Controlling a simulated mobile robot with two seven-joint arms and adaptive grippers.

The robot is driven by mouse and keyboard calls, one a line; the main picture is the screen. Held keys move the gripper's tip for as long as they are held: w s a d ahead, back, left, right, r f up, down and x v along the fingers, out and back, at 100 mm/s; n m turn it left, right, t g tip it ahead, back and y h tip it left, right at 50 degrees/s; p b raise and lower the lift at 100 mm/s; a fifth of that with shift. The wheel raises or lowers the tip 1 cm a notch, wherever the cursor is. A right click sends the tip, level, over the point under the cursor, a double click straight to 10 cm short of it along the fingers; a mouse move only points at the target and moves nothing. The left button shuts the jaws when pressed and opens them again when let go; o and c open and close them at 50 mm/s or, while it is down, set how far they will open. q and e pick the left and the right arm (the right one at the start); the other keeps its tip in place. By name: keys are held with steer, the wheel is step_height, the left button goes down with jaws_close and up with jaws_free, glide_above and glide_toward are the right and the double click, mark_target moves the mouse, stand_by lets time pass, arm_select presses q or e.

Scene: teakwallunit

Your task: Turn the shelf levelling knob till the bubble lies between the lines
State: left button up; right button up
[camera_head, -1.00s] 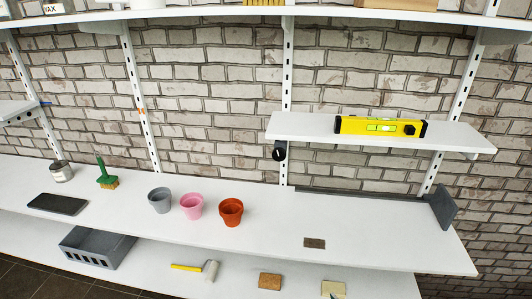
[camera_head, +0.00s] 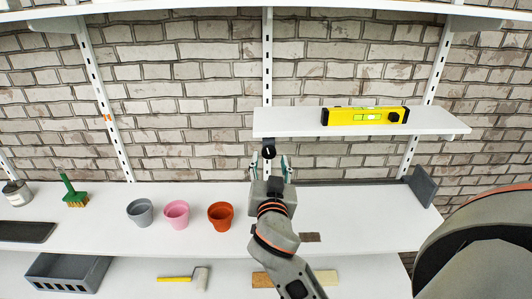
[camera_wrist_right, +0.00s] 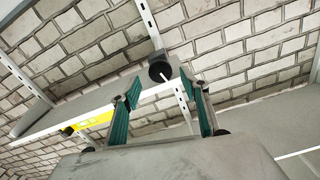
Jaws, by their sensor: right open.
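The black levelling knob (camera_head: 268,148) with a white mark sits under the left end of the small white shelf (camera_head: 440,123). It also shows in the right wrist view (camera_wrist_right: 160,71). A yellow spirit level (camera_head: 338,116) lies on that shelf, its green vial facing me. The bubble is too small to place against the lines. My right gripper (camera_head: 270,169) is just below and in front of the knob, fingers open. In the right wrist view its green-padded fingers (camera_wrist_right: 161,88) stand apart with the knob beyond their tips, and nothing is between them. My left gripper is out of view.
The lower white board (camera_head: 345,200) carries grey, pink (camera_head: 176,214) and orange pots (camera_head: 220,215) left of my right arm. A brown block (camera_head: 310,237) lies right of it, and a grey plate (camera_head: 421,186) stands at the right end. A slotted white rail (camera_head: 267,70) runs above the knob.

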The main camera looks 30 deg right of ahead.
mark_target(269, 154)
steer(key=shift+p+x, duration=0.3)
steer(key=shift+x, duration=1.5)
steer(key=c, duration=1.1)
